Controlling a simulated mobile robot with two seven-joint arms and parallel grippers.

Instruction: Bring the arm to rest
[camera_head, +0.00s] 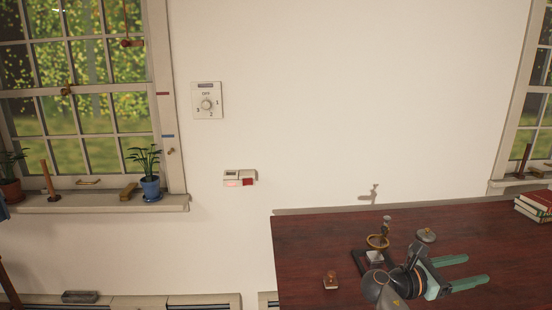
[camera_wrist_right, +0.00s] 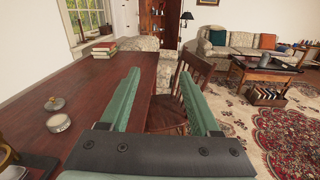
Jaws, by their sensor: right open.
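My right gripper (camera_head: 487,270) is over the right part of the dark red wooden desk (camera_head: 310,240), with its two green fingers spread apart and pointing right. Nothing is between the fingers. In the right wrist view the same open fingers (camera_wrist_right: 163,78) point out past the desk, toward a wooden chair (camera_wrist_right: 190,95) and the room beyond. My left gripper is not in view.
A brass-ringed stand (camera_head: 378,241), a small round lidded item (camera_head: 426,236) and a wooden stamp (camera_head: 330,280) are on the desk near my right arm. Books (camera_head: 534,205) lie at its far right. A sofa (camera_wrist_right: 235,50) stands beyond; the desk's front left is clear.

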